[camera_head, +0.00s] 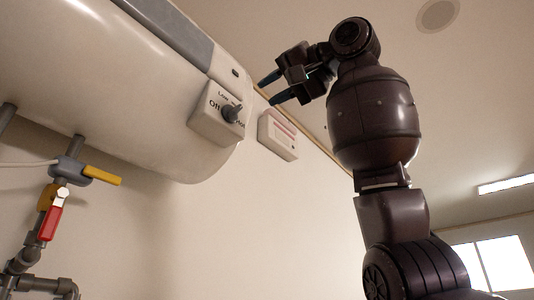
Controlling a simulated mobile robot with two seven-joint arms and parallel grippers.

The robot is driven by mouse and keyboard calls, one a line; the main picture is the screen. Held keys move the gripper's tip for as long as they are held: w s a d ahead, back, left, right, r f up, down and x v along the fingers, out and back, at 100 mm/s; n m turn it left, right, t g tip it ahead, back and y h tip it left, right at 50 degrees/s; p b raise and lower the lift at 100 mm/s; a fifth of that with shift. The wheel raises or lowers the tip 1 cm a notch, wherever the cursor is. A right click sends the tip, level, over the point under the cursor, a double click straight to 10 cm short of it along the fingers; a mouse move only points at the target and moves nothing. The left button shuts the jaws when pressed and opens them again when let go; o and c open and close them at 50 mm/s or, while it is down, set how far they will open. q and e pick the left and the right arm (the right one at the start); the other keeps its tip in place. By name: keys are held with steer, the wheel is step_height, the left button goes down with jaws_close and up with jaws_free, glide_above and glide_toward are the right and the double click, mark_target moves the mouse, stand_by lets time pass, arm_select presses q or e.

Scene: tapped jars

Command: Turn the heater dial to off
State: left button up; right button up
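The heater (110,90) is a large white tank at the upper left. Its dial (231,113) is a dark knob on a pale box (207,127) at the tank's right end. The box is marked "Off", "Low" and a partly covered word that looks like "Hot". The knob's pointer is toward the right, away from "Off". My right gripper (266,91) is raised to the right of the dial, its two dark fingers apart and pointing left. It looks empty and does not appear to touch the dial. My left gripper is not in view.
Pipes with a yellow-handled valve (101,175) and a red-handled valve (52,221) run below the tank at left. A white wall box (278,136) is on the wall just right of the dial. The wall below the dial is clear. A window (492,265) is at lower right.

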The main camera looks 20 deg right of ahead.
mark_target(239, 109)
steer(key=shift+p+x, duration=1.3)
steer(key=shift+x, duration=2.3)
steer(key=shift+w, duration=0.3)
steer(key=shift+a, duration=0.1)
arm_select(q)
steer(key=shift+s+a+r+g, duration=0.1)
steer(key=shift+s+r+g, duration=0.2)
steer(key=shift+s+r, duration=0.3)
arm_select(e)
steer(key=shift+w, duration=0.1)
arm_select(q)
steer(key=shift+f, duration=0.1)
arm_select(e)
steer(key=shift+w+a, duration=0.1)
